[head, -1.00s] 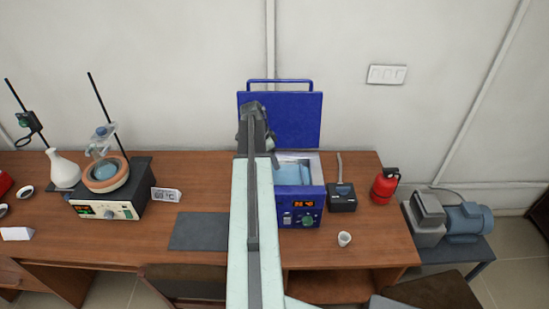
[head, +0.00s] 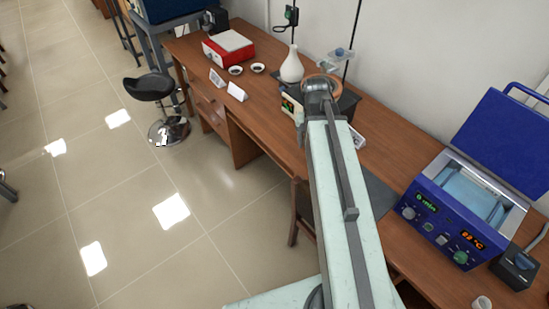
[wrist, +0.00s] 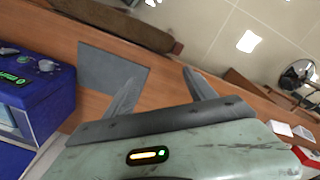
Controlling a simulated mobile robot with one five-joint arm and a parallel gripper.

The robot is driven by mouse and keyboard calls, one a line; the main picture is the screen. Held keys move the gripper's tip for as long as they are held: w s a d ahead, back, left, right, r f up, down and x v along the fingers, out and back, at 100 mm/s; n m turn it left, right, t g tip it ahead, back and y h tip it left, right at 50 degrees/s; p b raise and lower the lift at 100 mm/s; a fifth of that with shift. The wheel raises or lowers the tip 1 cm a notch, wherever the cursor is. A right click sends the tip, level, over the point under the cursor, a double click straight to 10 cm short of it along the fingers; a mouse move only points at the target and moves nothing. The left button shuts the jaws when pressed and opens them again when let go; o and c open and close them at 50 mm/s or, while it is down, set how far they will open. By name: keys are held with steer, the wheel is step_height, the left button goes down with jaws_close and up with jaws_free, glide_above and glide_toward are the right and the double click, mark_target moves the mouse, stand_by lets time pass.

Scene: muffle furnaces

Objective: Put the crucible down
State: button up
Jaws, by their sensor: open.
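The crucible, a small white cup (head: 482,302), stands on the wooden bench at the bottom right edge of the head view, in front of the blue furnace (head: 470,205) and partly cut off by the frame. I do not make it out in the wrist view. My gripper (wrist: 160,88) is open, with its two fingers spread and nothing between them. It is well away from the crucible; in the head view the arm's far end is near the heating device and the fingers are hidden. The furnace lid is up.
A dark grey mat (wrist: 110,68) lies bare on the bench. A white flask (head: 291,66), a red box (head: 228,48) and small dishes (head: 236,70) stand further along. A black stool (head: 150,88) and a brown chair (head: 300,210) stand by the bench.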

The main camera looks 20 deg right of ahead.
steer(key=s+a+n, duration=0.1)
steer(key=a+n, duration=0.5)
steer(key=a, duration=1.1)
steer(key=shift+s+n+y, duration=0.25)
steer(key=shift+n+y, duration=0.05)
steer(key=shift+y, duration=0.1)
